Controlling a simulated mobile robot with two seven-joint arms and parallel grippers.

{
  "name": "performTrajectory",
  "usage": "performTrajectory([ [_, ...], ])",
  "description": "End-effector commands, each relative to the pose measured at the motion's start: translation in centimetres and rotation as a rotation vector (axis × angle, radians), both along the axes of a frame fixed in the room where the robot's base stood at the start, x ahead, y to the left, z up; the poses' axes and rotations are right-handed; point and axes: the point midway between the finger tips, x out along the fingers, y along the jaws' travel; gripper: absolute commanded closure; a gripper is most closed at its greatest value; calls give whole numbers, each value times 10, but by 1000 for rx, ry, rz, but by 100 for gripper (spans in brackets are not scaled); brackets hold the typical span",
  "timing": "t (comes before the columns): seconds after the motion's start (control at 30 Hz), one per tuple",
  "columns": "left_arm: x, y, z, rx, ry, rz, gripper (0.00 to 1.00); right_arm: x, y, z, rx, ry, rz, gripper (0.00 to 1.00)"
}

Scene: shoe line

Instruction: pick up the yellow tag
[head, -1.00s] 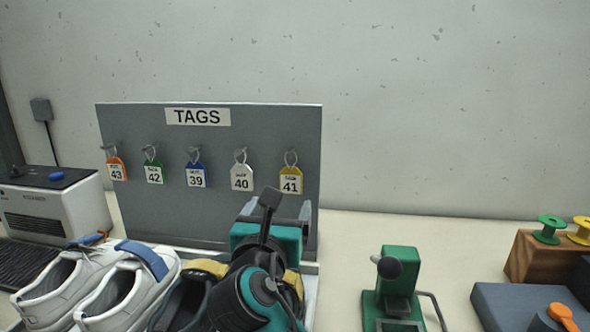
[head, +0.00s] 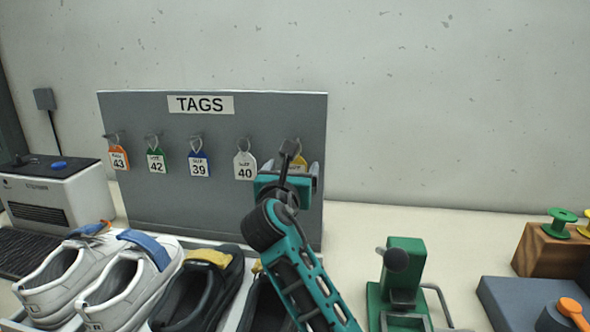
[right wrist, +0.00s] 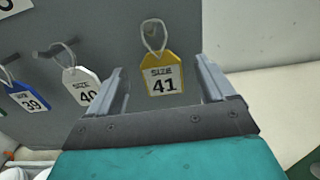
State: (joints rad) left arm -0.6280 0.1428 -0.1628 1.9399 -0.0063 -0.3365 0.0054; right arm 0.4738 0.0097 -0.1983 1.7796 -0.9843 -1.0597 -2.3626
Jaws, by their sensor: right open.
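The yellow tag (right wrist: 163,73), marked size 41, hangs by a white loop at the right end of the grey tag board (head: 225,215). In the head view my gripper hides most of it, and only a yellow bit (head: 300,160) shows. My right gripper (right wrist: 160,82) is open. In the right wrist view its two fingers stand to the left and right of the yellow tag, with a gap on each side. I cannot tell how far the fingertips are from the board. My left gripper is not in view.
The white tag (head: 245,166) hangs just left of the yellow one, close to my left-hand finger in the wrist view. Blue, green and orange tags hang further left. Shoes (head: 120,280) stand in front of the board. A green press (head: 402,270) stands right.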

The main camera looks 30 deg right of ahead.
Motion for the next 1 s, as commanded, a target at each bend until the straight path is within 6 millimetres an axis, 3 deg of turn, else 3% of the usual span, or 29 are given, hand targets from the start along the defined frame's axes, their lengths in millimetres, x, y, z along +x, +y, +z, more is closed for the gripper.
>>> performTrajectory([
  [0.13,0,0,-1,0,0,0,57,13,-10,0,-1,-1,-1,17],
  [0.4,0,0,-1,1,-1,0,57,14,-12,0,-1,-1,0,18],
  [1.0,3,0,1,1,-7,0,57,14,-11,0,-1,-1,0,75],
])
